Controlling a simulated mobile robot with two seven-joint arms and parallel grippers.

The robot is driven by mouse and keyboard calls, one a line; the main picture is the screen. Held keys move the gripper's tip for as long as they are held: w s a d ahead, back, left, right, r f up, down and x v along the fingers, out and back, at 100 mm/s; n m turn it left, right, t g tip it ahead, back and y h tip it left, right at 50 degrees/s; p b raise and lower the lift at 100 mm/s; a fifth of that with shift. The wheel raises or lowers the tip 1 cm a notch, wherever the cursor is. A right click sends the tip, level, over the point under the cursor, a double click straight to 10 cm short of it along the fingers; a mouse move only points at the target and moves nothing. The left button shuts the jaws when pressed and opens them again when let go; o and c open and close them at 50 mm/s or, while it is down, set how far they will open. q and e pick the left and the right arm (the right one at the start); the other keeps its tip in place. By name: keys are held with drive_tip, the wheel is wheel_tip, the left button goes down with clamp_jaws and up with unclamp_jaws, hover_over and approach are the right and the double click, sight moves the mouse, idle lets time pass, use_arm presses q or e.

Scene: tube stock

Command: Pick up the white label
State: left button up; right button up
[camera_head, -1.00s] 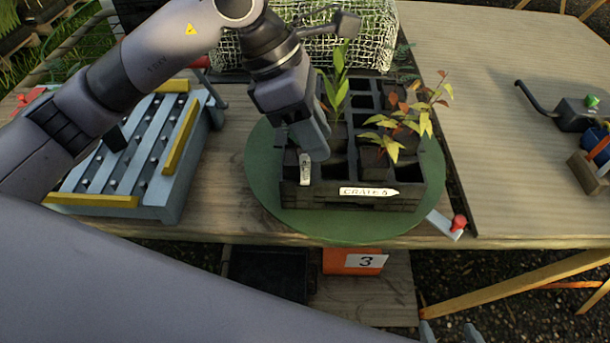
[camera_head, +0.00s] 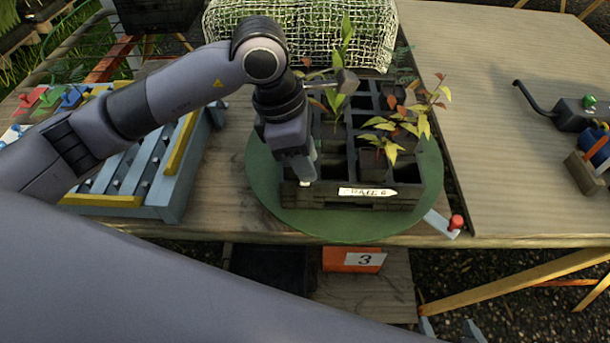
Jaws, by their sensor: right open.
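A white label (camera_head: 367,193) with dark lettering and a pointed right end lies flat along the front of the black cell tray (camera_head: 407,198). My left gripper (camera_head: 303,175) points down at the tray's front left corner, left of this label. Its fingers overlap in this view, so I cannot tell whether they are shut or hold anything. A second, upright white label seen there earlier is not discernible now. My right gripper (camera_head: 451,334) shows only its two fingertips at the bottom edge, apart and empty, below the table edge.
The tray stands on a round green turntable (camera_head: 262,197) with a red-knobbed lever (camera_head: 456,222). Leafy plants (camera_head: 392,128) rise from the tray. A blue slatted rack (camera_head: 172,196) is at left, tools (camera_head: 580,118) at right. The table's right middle is clear.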

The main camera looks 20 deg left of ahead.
use_arm(q)
clamp_jaws()
